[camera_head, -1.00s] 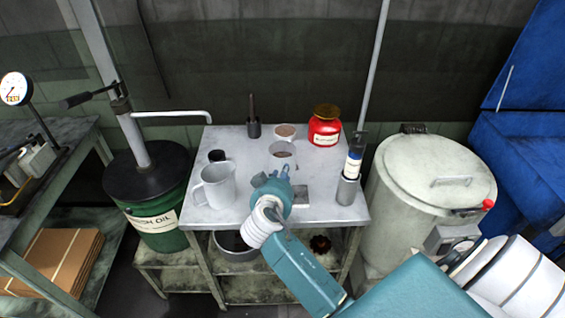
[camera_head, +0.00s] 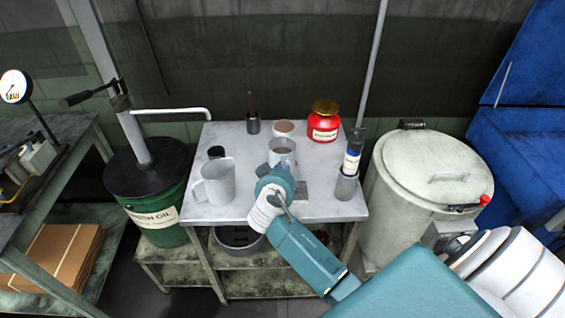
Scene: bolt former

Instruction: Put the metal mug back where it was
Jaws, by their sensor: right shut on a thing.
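The metal mug (camera_head: 283,149) is a grey cup with brownish contents, upright on or just above the middle of the metal table (camera_head: 318,208). My right gripper (camera_head: 284,164) comes in from the lower right and is shut on the mug's near side. Its teal wrist hides the fingers and the lower part of the mug, so I cannot tell whether the mug touches the table. My left gripper is not in view.
A grey pitcher (camera_head: 217,184) stands left of my gripper. A holder with a tube (camera_head: 347,184) is at the right edge. A dark brush-like tool (camera_head: 253,124) stands at the back.

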